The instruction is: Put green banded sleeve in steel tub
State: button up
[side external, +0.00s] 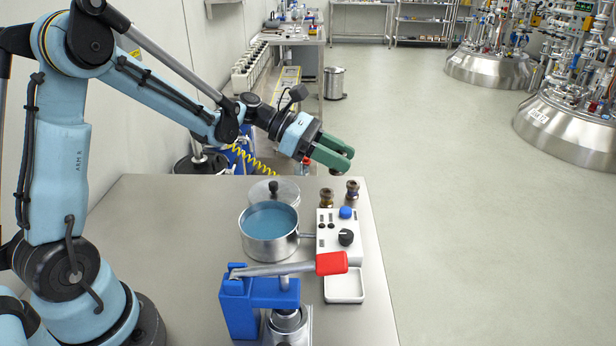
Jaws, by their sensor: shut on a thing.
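My gripper (345,160), with green fingers, is in the air above the far right part of the steel table. It is shut on a small brown sleeve (335,172), mostly hidden by the fingers; only its lower end shows, and I cannot tell its band colour. Two brown banded sleeves (352,189) stand upright on the table below the gripper, the other a little to the left (327,198); their band colours are too small to tell. A round steel tub (270,248) with a blue inside and a side handle sits at the middle of the table, nearer than the gripper.
A lid (281,188) with a black knob lies behind the tub. A white control box (328,226) with a blue button and a white tray (345,288) are at the right. A blue press (240,305) with a red-handled lever (330,263) stands in front of the tub.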

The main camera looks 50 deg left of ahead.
jog(key=s+d+r, duration=0.1)
jog(key=s+r, duration=0.1)
jog(key=s, duration=0.6)
jog(key=s+d+r, duration=0.1)
jog(key=s, duration=0.6)
jog(key=shift+s+d+r, duration=0.25)
jog(key=shift+s+r, duration=0.1)
jog(key=shift+s, duration=0.05)
jog(key=w+a+f, duration=0.1)
jog(key=a+f, duration=0.1)
jog(key=a, duration=0.1)
jog(key=w+a+f, duration=0.2)
jog(key=a, duration=0.2)
jog(key=w+a+f, duration=0.1)
jog(key=a+f, duration=0.2)
jog(key=shift+w+a, duration=0.25)
jog(key=shift+w, duration=0.05)
jog(key=shift+f, duration=2)
jog(key=shift+f, duration=0.4)
jog(key=shift+f, duration=0.2)
